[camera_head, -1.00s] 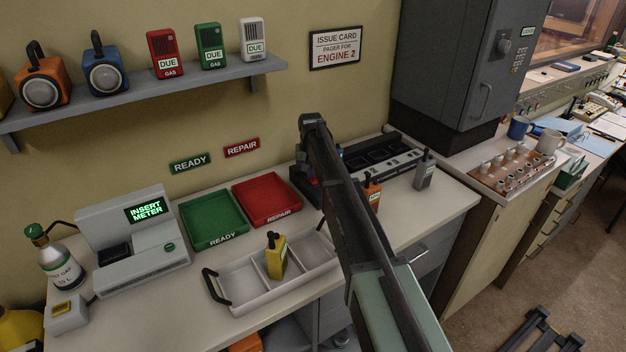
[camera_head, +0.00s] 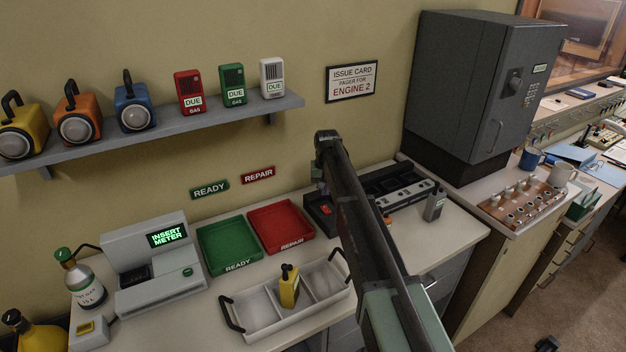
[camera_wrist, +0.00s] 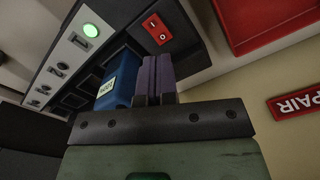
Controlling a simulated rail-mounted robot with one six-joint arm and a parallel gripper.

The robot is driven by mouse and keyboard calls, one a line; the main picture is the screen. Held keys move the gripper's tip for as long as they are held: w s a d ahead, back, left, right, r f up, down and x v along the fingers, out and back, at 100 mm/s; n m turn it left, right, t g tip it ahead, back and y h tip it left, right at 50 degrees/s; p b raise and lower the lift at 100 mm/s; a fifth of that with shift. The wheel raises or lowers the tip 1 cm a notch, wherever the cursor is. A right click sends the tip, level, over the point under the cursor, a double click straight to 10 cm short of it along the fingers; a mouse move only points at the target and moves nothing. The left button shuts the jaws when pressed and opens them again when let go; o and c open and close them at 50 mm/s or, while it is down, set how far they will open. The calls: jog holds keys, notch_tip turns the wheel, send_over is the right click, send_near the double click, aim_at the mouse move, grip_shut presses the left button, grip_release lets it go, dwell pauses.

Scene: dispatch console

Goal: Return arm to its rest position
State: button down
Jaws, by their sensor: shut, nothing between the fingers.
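My gripper (camera_wrist: 155,80) shows in the wrist view as two dark purple fingers pressed together with nothing between them. It is close to a blue labelled unit (camera_wrist: 118,82) at the charger (camera_wrist: 110,52); I cannot tell whether they touch. In the head view my arm rises from the lower right in front of the counter, and its links hide the gripper. The charger also shows there (camera_head: 405,196), with its left part partly behind my arm.
A white divided tray (camera_head: 262,324) holds a yellow radio (camera_head: 289,287). A green tray (camera_head: 228,246) and red tray (camera_head: 281,227) lie behind it. A grey radio (camera_head: 435,204) stands right of my arm. A wall shelf (camera_head: 160,133) and a grey cabinet (camera_head: 470,90) flank the space above.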

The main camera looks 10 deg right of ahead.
jog(key=s+n, duration=0.1)
jog(key=s, duration=3.7)
